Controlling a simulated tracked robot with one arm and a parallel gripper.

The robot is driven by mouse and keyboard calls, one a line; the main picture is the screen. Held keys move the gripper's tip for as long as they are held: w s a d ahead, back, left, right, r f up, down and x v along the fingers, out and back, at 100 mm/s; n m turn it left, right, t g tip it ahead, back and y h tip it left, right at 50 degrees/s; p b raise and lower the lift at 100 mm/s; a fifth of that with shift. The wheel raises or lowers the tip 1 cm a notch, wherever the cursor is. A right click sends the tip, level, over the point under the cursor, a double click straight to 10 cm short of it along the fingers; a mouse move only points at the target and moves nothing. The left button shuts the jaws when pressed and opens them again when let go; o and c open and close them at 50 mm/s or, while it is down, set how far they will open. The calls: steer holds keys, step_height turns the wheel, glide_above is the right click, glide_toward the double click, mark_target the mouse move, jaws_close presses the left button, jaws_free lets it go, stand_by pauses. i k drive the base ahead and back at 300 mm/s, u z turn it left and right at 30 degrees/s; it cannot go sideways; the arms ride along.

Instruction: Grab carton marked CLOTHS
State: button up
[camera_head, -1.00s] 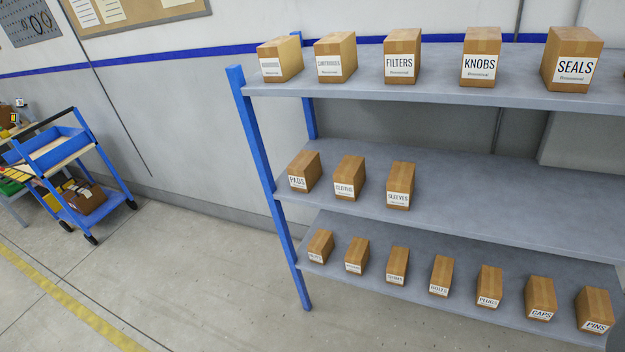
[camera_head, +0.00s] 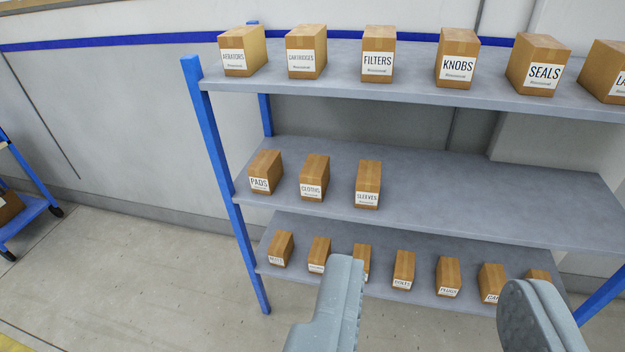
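The carton marked CLOTHS (camera_head: 314,176) is a small brown box with a white label. It stands upright on the middle shelf (camera_head: 450,205) of the rack, between the PADS carton (camera_head: 265,171) on its left and the SLEEVES carton (camera_head: 368,184) on its right, with gaps on both sides. My gripper (camera_head: 438,300) shows at the bottom right of the view. Its two grey fingers are wide apart with nothing between them. It is in front of the rack, apart from the CLOTHS carton, which lies up and left of it. The left finger partly hides a bottom-shelf carton.
The top shelf (camera_head: 340,82) holds several cartons, including AERATORS, FILTERS and KNOBS. The bottom shelf (camera_head: 268,270) holds several more. A blue rack post (camera_head: 222,175) stands left of the cartons. The middle shelf is bare right of SLEEVES. A blue cart (camera_head: 22,212) is at far left.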

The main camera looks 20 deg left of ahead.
mark_target(314, 177)
steer(key=u, duration=0.05)
steer(key=i, duration=1.5)
steer(key=z, duration=0.05)
